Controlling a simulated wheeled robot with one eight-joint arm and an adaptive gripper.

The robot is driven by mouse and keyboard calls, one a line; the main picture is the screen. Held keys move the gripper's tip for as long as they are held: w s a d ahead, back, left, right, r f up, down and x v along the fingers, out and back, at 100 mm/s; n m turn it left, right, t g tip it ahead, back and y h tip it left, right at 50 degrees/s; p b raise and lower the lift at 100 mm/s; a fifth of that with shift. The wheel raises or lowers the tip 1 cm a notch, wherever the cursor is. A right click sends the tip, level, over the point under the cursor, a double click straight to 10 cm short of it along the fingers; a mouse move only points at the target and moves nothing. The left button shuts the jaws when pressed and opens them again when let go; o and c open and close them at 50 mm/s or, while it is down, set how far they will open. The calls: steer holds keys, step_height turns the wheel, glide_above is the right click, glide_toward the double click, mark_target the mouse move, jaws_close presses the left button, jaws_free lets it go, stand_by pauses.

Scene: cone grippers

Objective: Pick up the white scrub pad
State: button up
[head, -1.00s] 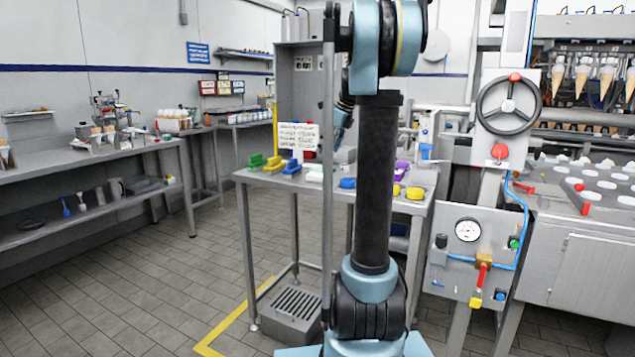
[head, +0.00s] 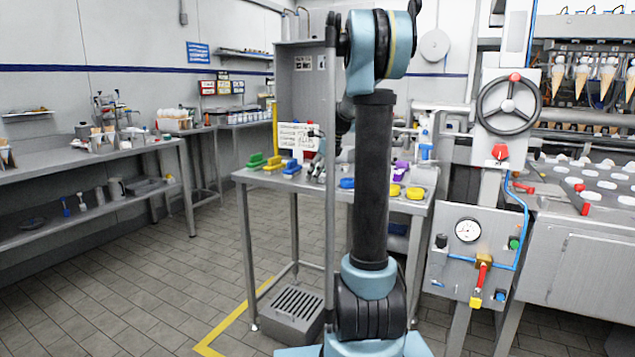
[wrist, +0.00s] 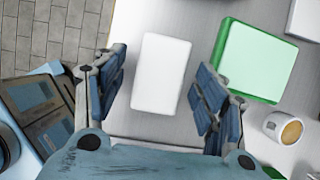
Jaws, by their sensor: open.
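The white scrub pad (wrist: 161,72) lies flat on the metal table (wrist: 190,18) in the wrist view, a plain white rectangle with rounded corners. My gripper (wrist: 160,88) is open, one blue-grey finger to the left of the pad and one to the right. A gap shows between each finger and the pad, and nothing is held. I cannot tell how high the fingertips are above the table. In the head view my gripper (head: 317,169) is small over the table's left part, and I cannot make out the pad there.
A green-edged pale pad (wrist: 257,60) lies just right of my right finger, with a small cup (wrist: 283,128) below it.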

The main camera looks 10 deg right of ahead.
steer(key=shift+c, duration=0.2)
steer(key=c, duration=0.8)
steer(key=shift+c, duration=0.2)
step_height(320, 180, up, 10)
steer(key=shift+o, duration=0.7)
steer(key=c, duration=0.3)
